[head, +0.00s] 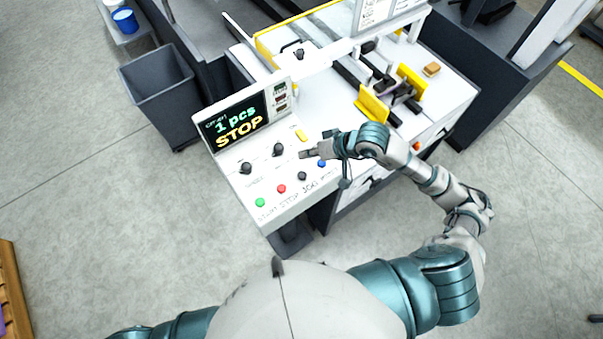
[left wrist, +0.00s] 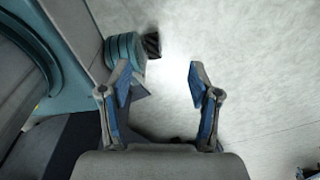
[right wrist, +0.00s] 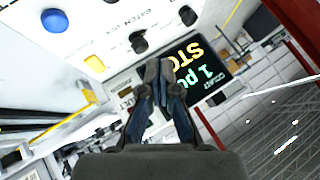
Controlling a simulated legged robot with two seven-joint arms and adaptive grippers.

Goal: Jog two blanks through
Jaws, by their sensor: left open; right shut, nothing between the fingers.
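The control panel (head: 235,180) has a black display (head: 238,122) reading "1 pcs STOP". Along its front edge are a green button (head: 260,202), a red button (head: 281,188), a black button (head: 301,175) and a blue button (head: 321,163); printed labels include START, STOP and JOG. My right gripper (head: 306,155) is shut and empty over the panel, behind the black and blue buttons. In the right wrist view its closed fingertips (right wrist: 157,68) point toward the display; contact cannot be told. My left gripper (left wrist: 160,78) is open and empty above the floor. No blank is clearly recognisable.
Two black knobs (head: 278,150) and a yellow switch (head: 301,135) sit on the panel. The machine bed (head: 450,92) behind carries yellow guides (head: 372,104) and a small tan block (head: 431,69). A grey bin (head: 157,88) stands left. Open floor lies in front.

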